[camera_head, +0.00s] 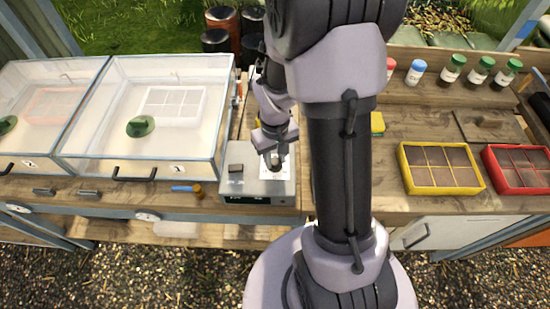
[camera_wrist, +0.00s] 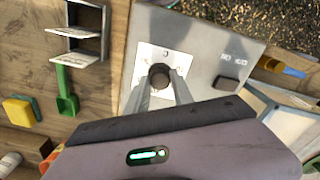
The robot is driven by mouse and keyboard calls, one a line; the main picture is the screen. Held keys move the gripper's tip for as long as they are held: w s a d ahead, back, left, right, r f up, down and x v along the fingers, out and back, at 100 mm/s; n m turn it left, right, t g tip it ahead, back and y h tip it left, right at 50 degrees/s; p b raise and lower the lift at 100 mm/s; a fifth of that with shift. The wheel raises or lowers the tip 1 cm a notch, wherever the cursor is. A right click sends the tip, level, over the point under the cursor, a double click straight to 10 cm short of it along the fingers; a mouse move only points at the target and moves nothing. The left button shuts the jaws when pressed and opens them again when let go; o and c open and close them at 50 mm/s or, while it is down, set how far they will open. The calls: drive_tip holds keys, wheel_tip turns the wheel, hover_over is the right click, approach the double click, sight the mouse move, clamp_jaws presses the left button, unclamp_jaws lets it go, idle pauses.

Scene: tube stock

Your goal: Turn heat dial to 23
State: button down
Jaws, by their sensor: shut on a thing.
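The heat dial (camera_wrist: 160,76) is a dark round knob on a white square plate on top of a grey metal control box (camera_head: 236,187). In the wrist view my gripper (camera_wrist: 160,82) has its two fingers on either side of the dial, shut on it. The dial's markings are too small to read.
Two clear-lidded propagator boxes (camera_head: 145,175) stand left of the control box. A yellow tray (camera_head: 408,181) and a red tray (camera_head: 497,178) lie to the right, with several capped jars behind. In the wrist view a green scoop (camera_wrist: 66,103) and yellow sponge (camera_wrist: 19,111) lie nearby.

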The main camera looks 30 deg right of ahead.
sight(275, 161)
drive_tip(key=shift+m, duration=0.4)
drive_tip(key=c, duration=1.1)
unclamp_jaws()
wheel_tip(275, 161, up, 18)
drive_tip(key=p, duration=0.5)
drive_tip(key=shift+f+p, duration=0.25)
drive_tip(key=shift+p, duration=0.05)
